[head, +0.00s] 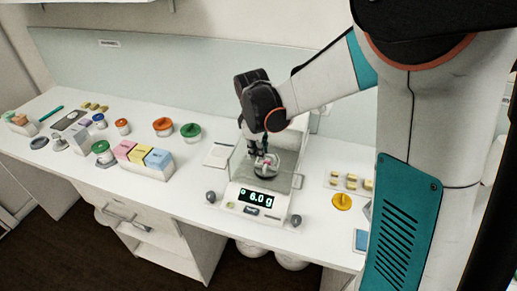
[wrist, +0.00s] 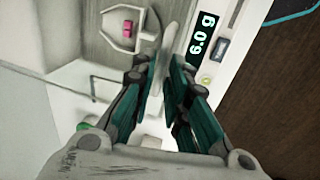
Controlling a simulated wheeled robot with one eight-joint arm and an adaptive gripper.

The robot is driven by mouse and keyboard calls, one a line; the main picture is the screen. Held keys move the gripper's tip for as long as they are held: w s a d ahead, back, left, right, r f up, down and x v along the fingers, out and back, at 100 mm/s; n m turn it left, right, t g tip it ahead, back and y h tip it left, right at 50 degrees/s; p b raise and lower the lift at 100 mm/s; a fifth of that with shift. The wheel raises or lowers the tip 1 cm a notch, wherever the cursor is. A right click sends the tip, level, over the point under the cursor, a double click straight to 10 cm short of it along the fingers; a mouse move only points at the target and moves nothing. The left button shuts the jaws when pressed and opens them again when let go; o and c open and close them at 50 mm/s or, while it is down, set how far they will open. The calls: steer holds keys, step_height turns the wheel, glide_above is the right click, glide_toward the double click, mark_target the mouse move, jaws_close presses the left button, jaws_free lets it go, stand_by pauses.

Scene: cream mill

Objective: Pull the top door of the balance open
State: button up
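The balance (head: 252,198) stands on the white bench, and its display reads 6.0 g. Clear walls surround its pan (head: 270,172), which holds a small pink item; the pan (wrist: 110,37) and pink item (wrist: 127,28) also show in the wrist view. My gripper (head: 257,151) points down at the balance's clear housing, near the pan in the head view. In the wrist view my gripper (wrist: 160,62) has its teal fingers apart, with a pale narrow piece between or beyond the tips. I cannot tell whether they touch it. The top door's outline is hard to make out.
A white card (head: 219,155) lies left of the balance. Pink, yellow and blue boxes (head: 143,156) and several lidded jars stand further left. A tray of yellowish pieces (head: 350,182) and a yellow item (head: 342,202) lie to the right. The bench's front edge is close before the balance.

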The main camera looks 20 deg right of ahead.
mark_target(272, 133)
jaws_close()
jaws_free()
steer(key=w+d, duration=0.3)
steer(key=w, duration=0.1)
steer(key=w+d, duration=0.3)
steer(key=w, duration=0.1)
steer(key=w+d+b, duration=0.1)
steer(key=w+d, duration=0.2)
steer(key=w, duration=0.2)
steer(key=shift+d, duration=0.3)
steer(key=o, duration=0.7)
steer(key=shift+s+a, duration=0.15)
steer(key=shift+s, duration=0.05)
steer(key=shift+w, duration=0.1)
steer(key=shift+f, duration=0.1)
steer(key=shift+r, duration=0.5)
steer(key=r+p, duration=0.2)
steer(key=r, duration=0.3)
steer(key=s+a+r+p, duration=0.1)
steer(key=r+p, duration=0.2)
steer(key=r, duration=0.2)
steer(key=s+r+p, duration=0.1)
steer(key=r+p, duration=0.2)
steer(key=r, duration=0.1)
steer(key=shift+s+a+r, duration=0.25)
steer(key=shift+a+r, duration=0.1)
steer(key=shift+r, duration=0.05)
